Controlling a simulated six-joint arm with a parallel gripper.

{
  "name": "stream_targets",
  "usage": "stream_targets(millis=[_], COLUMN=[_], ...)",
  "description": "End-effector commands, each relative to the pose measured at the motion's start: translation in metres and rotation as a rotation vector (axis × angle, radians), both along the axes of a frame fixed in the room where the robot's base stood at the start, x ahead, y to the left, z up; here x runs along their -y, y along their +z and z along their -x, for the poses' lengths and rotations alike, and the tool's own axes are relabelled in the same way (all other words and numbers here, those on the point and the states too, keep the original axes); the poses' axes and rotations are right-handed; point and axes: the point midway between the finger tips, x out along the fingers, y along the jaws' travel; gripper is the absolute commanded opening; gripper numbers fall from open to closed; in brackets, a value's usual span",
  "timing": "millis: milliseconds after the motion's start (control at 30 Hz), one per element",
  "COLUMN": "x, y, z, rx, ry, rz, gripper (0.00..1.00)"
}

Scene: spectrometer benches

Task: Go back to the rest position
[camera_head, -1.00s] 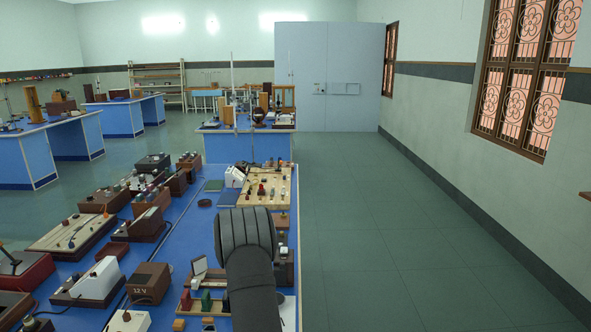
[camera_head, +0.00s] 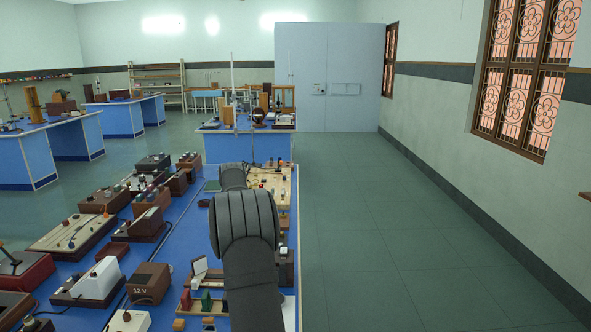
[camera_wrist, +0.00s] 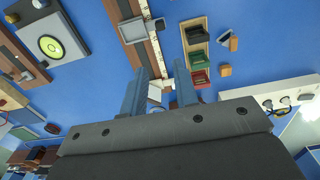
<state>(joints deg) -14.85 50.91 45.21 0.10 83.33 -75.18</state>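My gripper (camera_wrist: 157,88) shows in the wrist view as two blue-grey fingers standing apart. It is open, and I see nothing held between the fingers. A blue bench top (camera_wrist: 100,85) lies beyond the fingertips. In the head view my dark arm reaches over the right side of the near blue bench (camera_head: 178,245). The gripper itself is hidden there behind the arm.
A wooden tray (camera_wrist: 207,25) with green and red blocks lies beyond the fingers. A white-topped rail (camera_wrist: 135,37) is beside it. Brown boxes, including a 12 V box (camera_head: 148,283), crowd the bench's left. Floor (camera_head: 375,250) to the right is clear.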

Motion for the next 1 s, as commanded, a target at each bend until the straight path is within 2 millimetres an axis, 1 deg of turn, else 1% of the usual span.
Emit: stream_targets(millis=[33,800,1000], x=[0.001,0.002,0.045], y=[-0.017,-0.173,-0.17], z=[0.002,0.001,0.001], rx=[-0.013,-0.012,-0.005], ry=[0.0,0.0,-0.004], rz=[0.004,0.005,0.005], gripper=[0.27,0.27,0.27])
